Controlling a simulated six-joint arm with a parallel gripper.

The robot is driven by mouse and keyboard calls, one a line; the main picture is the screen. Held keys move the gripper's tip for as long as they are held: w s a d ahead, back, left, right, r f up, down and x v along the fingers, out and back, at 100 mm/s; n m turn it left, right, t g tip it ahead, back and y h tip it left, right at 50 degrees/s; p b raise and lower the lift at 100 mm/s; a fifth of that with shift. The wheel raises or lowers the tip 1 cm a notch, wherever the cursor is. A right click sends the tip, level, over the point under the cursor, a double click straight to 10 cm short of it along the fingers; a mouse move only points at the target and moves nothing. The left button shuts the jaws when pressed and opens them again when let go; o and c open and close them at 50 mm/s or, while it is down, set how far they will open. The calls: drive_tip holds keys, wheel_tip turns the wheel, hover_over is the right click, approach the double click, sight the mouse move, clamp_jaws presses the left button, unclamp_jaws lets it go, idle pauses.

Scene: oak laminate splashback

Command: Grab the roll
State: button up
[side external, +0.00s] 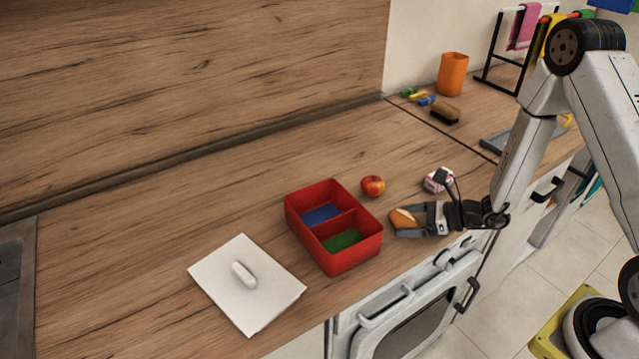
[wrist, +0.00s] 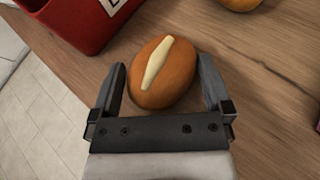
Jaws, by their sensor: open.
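The roll (wrist: 176,80) is an orange-brown bun with a pale split along its top. It lies on the wooden counter; in the side external view the roll (side external: 402,219) is partly hidden by my gripper. My gripper (side external: 394,222) is low over the counter and open. In the wrist view my gripper (wrist: 161,82) has one finger on each side of the roll. A small gap shows at the right finger; the left finger is very close to the roll, and I cannot tell if it touches.
A red two-part box (side external: 373,247) with blue and green floors stands left of my gripper. An apple (side external: 373,186) and a small white-and-red item (side external: 437,179) lie behind. A white board (side external: 215,272) holds a white object (side external: 243,275). The counter's front edge is close.

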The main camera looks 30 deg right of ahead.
sight(410, 217)
idle(0.4)
drive_tip(key=c, duration=1)
drive_tip(key=shift+r, duration=0.1)
drive_tip(key=shift+r, duration=4.9)
